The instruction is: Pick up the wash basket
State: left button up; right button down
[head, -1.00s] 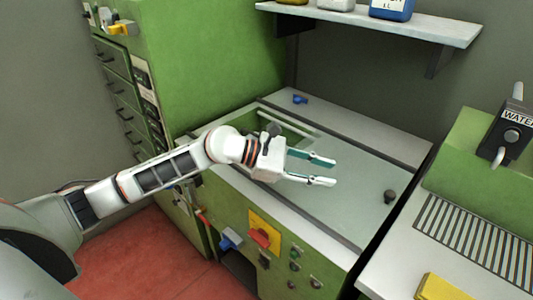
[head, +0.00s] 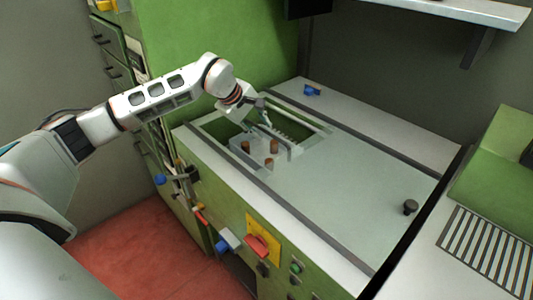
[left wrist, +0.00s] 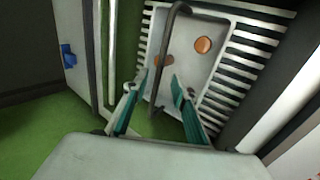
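The wash basket (head: 248,163) is a pale grey slotted box with several brown corks (head: 273,147) in it. It sits in the open well of the green machine. In the left wrist view the basket (left wrist: 184,45) shows slotted sides, a dark bar handle (left wrist: 163,50) across it and orange-brown corks (left wrist: 203,45). My left gripper (head: 268,124) is over the basket, pointing down. In the left wrist view its teal-padded fingers (left wrist: 159,82) are apart, with the handle between them in the picture. I cannot tell whether they touch it. My right gripper is not in view.
A pale flat cover with a black knob (head: 410,207) lies to the right. A blue valve (head: 312,90) is on the back ledge. A shelf (head: 440,10) hangs above right.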

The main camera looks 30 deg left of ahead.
aim_at(265, 131)
pick_arm(q)
jog(key=x, duration=0.4)
jog(key=shift+w+f+b, duration=0.15)
jog(key=shift+w+b, duration=0.1)
jog(key=shift+b, duration=0.1)
grip_shut()
